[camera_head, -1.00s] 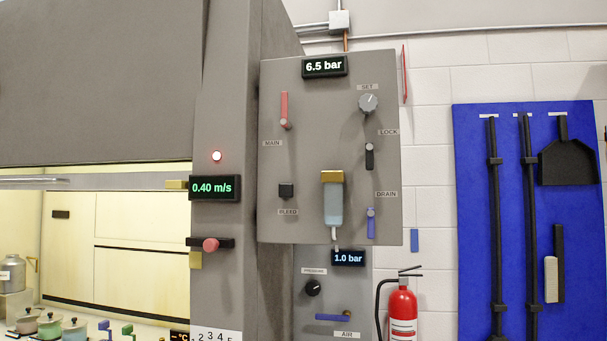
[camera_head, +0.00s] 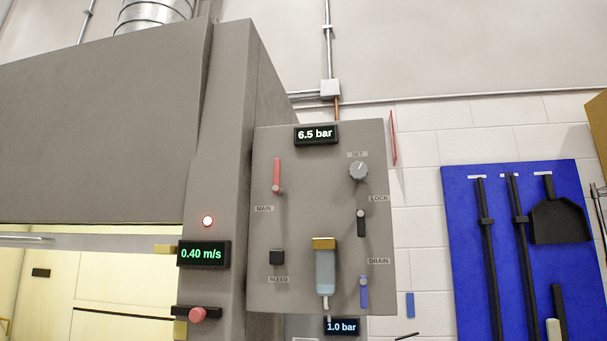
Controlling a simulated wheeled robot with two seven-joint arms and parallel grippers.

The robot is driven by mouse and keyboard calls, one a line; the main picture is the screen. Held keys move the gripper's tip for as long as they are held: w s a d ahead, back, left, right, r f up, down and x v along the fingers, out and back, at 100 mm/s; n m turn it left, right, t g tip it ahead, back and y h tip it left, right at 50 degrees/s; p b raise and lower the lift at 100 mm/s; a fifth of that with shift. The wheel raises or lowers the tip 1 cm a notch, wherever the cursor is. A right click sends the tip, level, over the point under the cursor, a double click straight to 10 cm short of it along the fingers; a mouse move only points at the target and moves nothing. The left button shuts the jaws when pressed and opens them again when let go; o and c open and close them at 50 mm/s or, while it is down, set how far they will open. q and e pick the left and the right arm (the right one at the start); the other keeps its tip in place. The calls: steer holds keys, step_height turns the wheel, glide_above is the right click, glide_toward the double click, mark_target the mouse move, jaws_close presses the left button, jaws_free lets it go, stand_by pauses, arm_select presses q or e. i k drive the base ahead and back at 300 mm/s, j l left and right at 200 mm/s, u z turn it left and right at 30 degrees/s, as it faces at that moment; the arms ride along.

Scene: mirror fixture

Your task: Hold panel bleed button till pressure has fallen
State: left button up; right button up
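The grey panel (camera_head: 300,220) is mounted at the right side of the fume hood. The pressure display (camera_head: 316,135) at the top of the panel reads 6.5 bar. The panel also carries a red MAIN lever (camera_head: 277,175), a grey SET knob (camera_head: 358,170), a black LOCK lever (camera_head: 361,222), a blue DRAIN lever (camera_head: 364,291) and a brass-topped clear bowl (camera_head: 325,270). Nothing touches the button. Neither of my grippers is in view.
A second display (camera_head: 342,326) below the panel reads 1.0 bar. The hood's post carries a 0.40 m/s display (camera_head: 204,254) and a red knob (camera_head: 198,314). A blue tool board (camera_head: 470,240) hangs on the wall at right. The space in front of the panel looks clear.

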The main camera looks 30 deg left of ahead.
mark_target(276, 257)
steer(key=i+l+u, duration=0.1)
steer(key=u, duration=0.95)
steer(key=i+l+u, duration=0.35)
steer(key=l, duration=0.3)
steer(key=i+l+u, duration=0.2)
steer(key=l, duration=0.15)
steer(key=l+u, duration=0.2)
steer(key=l, duration=0.15)
steer(key=i+l, duration=0.1)
steer(key=l, duration=0.25)
steer(key=i+l, duration=0.15)
steer(key=l, duration=0.15)
